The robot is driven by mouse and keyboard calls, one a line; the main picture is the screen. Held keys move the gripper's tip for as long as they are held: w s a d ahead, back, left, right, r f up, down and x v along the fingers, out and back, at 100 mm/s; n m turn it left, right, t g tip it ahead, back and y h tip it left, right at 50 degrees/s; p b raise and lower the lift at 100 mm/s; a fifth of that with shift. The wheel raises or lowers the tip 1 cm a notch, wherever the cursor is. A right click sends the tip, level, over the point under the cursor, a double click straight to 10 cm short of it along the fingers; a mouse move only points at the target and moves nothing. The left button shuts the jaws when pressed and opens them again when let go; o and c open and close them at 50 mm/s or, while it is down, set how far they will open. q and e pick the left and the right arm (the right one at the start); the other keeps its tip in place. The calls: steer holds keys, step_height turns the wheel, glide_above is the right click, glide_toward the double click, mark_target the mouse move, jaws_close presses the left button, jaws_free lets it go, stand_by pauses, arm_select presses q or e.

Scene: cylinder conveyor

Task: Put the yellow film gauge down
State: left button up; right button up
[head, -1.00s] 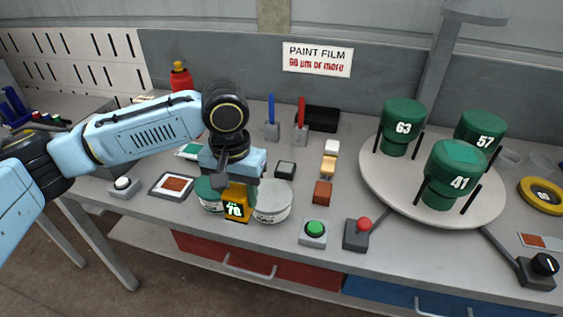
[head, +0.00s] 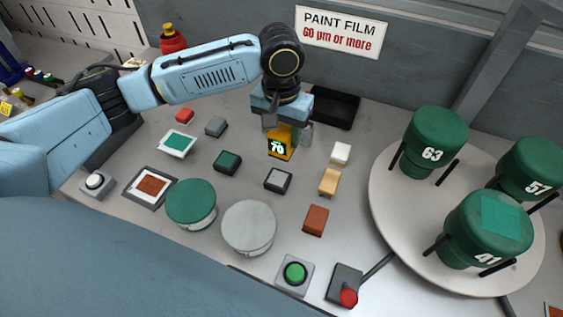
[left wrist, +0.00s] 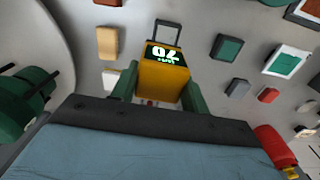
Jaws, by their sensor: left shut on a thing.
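The yellow film gauge (head: 281,145) has a dark display with pale digits that look like 70. My left gripper (head: 283,122) is shut on it, toward the back of the bench, left of the black tray. In the left wrist view the gauge (left wrist: 165,72) sits between the two green fingers of the gripper (left wrist: 158,92). Whether the gauge touches the bench I cannot tell. My right gripper is not in view.
A black tray (head: 333,109) lies behind the gauge. Small blocks, including white (head: 340,153), tan (head: 329,182) and brown (head: 315,220), lie to its right and front. A round turntable (head: 385,205) carries green cylinders marked 63, 57 and 41. Two round tins (head: 191,203) (head: 249,228) stand in front.

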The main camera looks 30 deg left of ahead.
mark_target(278, 152)
arm_select(q)
steer(key=p, duration=0.3)
steer(key=shift+s+a, duration=0.15)
steer(key=shift+a, duration=0.2)
steer(key=shift+a+f+p, duration=0.1)
steer(key=shift+f+p, duration=0.15)
steer(key=shift+p, duration=0.2)
step_height(278, 152, down, 6)
steer(key=shift+f, duration=2.2)
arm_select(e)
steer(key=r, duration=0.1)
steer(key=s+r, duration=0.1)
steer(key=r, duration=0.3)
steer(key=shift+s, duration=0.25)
arm_select(q)
steer(key=o, duration=0.9)
steer(key=shift+f, duration=0.1)
